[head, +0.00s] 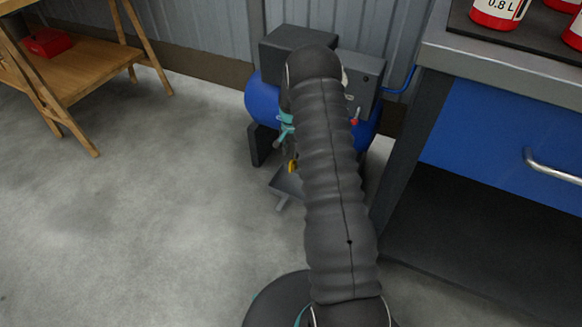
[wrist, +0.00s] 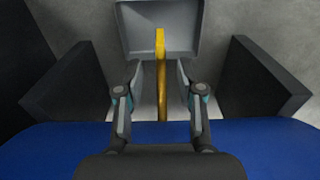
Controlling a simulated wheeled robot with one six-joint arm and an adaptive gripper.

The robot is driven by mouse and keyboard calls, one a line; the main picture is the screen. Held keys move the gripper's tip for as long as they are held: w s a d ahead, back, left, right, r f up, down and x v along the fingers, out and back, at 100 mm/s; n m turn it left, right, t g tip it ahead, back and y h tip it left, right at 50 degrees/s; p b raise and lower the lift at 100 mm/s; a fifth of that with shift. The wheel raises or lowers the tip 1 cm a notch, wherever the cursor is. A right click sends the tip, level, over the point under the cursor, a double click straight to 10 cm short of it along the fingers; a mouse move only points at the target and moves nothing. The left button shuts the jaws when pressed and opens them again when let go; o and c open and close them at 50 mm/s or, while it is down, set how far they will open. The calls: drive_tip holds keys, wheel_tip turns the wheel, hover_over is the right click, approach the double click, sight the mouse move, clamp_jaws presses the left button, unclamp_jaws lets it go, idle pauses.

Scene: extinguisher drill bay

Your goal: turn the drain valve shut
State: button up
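The drain valve's yellow handle (wrist: 161,75) shows in the wrist view as a narrow upright bar between my fingers. My gripper (wrist: 158,88) is open, with one finger on each side of the handle and a visible gap on both sides. In the head view only a small bit of the yellow handle (head: 292,167) shows beside my arm, low under the blue compressor tank (head: 262,100). My arm hides most of the gripper there. The valve body is not clearly visible in either view.
A grey tray (wrist: 202,42) lies on the floor beneath the handle. Dark tank feet (wrist: 70,90) stand to either side in the wrist view. A workbench (head: 475,50) with red extinguishers stands at right. A wooden table (head: 85,70) is at left. The floor between is clear.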

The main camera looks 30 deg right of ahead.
sight(291, 167)
wheel_tip(291, 167, down, 9)
drive_tip(key=shift+f, duration=0.15)
idle(0.4)
clamp_jaws()
